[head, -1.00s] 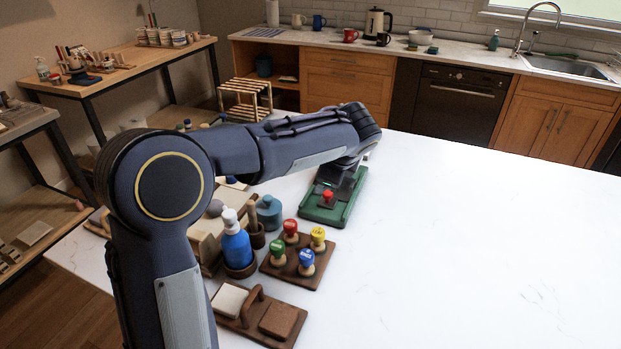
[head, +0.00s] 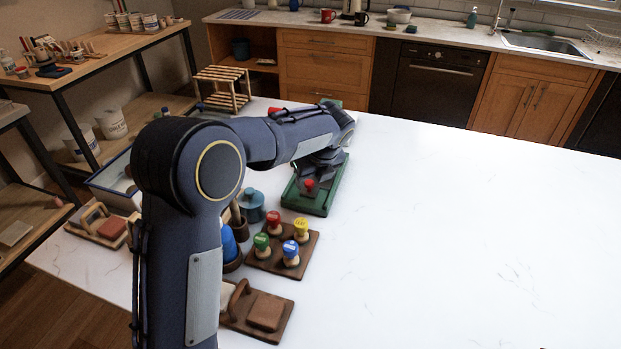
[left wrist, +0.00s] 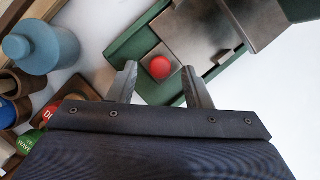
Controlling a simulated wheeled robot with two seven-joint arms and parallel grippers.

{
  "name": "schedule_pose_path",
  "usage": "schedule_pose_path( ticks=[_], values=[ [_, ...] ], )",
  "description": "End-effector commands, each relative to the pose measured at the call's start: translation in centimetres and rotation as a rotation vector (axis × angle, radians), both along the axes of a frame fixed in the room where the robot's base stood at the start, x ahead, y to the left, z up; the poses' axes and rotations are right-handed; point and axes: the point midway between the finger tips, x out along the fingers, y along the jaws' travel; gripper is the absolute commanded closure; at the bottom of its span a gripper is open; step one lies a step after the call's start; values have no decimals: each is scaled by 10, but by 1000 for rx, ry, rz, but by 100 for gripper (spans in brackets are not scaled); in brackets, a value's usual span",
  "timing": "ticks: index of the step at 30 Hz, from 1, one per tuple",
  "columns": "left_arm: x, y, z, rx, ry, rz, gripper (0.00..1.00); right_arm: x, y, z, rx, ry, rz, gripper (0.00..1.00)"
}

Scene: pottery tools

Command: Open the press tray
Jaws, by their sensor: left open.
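The press (head: 318,207) has a long green base and stands on the white counter beyond the stamps. A red knob (head: 309,185) sits on a dark metal plate near its front end. In the left wrist view the red knob (left wrist: 160,67) sits on a small metal plate on the green base (left wrist: 131,45), beside a larger grey metal part (left wrist: 205,30). My left gripper (head: 322,160) is over the press. Its two fingers (left wrist: 160,88) are apart, with the knob in view between and just beyond their tips. No contact is visible. My right gripper is not in view.
A stamp board (head: 268,265) with several coloured stamps stands in front of the press. A blue lidded pot (head: 251,204) is close on its left. A brown tool board (head: 277,333) lies nearer. My arm partly hides a blue bottle (head: 229,245). The counter's right side (head: 450,250) is clear.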

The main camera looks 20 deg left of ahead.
Motion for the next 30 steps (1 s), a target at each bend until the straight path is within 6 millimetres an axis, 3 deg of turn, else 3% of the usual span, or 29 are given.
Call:
schedule_pose_path(
  ticks=[12,22,30],
  values=[
    [3,3,-10,-1,-1,0,56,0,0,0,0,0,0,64],
    [3,3,-10,-1,-1,1,100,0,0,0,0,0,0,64],
    [-1,3,-9,-2,-2,1,100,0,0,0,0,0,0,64]
  ],
)
